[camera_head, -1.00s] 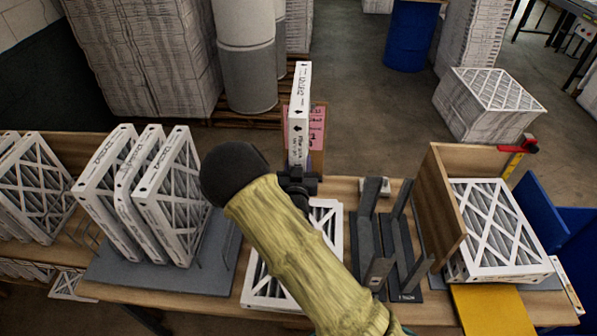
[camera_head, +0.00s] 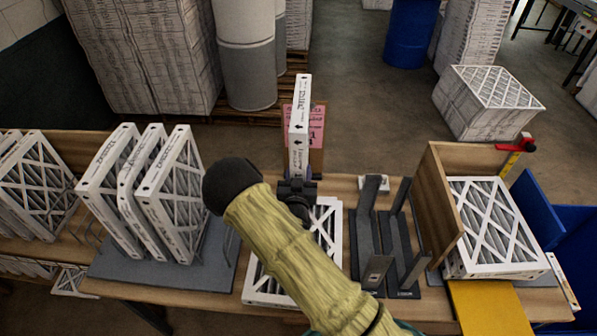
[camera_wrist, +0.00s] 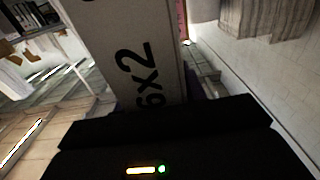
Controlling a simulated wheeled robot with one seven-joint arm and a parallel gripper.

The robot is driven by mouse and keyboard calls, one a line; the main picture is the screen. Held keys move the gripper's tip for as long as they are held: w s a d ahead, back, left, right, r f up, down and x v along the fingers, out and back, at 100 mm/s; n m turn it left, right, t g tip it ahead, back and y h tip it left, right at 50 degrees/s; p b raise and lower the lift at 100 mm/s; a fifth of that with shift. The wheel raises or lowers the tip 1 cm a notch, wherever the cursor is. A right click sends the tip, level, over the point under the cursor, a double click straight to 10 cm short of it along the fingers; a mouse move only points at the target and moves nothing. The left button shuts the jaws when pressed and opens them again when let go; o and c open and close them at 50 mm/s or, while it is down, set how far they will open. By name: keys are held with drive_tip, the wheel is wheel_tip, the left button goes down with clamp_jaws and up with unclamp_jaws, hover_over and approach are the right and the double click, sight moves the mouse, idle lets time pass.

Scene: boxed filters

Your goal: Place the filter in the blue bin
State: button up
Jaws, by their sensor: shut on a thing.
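My gripper (camera_head: 298,190) is shut on a white boxed filter (camera_head: 299,122), held upright with its narrow printed edge facing the head camera. The held filter (camera_wrist: 132,50) fills the upper middle of the wrist view, its printed side close to the dark gripper body (camera_wrist: 165,135). The fingertips are mostly hidden by the wrist and arm. A blue bin (camera_head: 572,245) stands at the right edge of the head view, partly cut off, beyond the wooden bench. My gripper is well to the left of it.
Several filters (camera_head: 172,200) stand in a rack at left. A filter (camera_head: 325,245) lies flat under my arm. A dark metal stand (camera_head: 385,240), a wooden divider (camera_head: 440,205) and stacked filters (camera_head: 495,230) lie between my gripper and the bin. A pink sign (camera_head: 317,130) stands behind.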

drive_tip(key=shift+w+f+b, duration=0.2)
drive_tip(key=shift+f+b, duration=0.35)
drive_tip(key=shift+b, duration=0.05)
drive_tip(key=o, duration=1.1)
drive_tip(key=shift+a, duration=0.1)
drive_tip(key=s+b, duration=0.1)
drive_tip(key=s, duration=0.3)
drive_tip(key=s+b, duration=0.2)
drive_tip(key=s, duration=0.2)
drive_tip(key=s+r+b, duration=0.1)
drive_tip(key=s+b, duration=0.1)
drive_tip(key=s, duration=0.2)
drive_tip(key=shift+s+a+r, duration=0.1)
drive_tip(key=shift+s, duration=0.05)
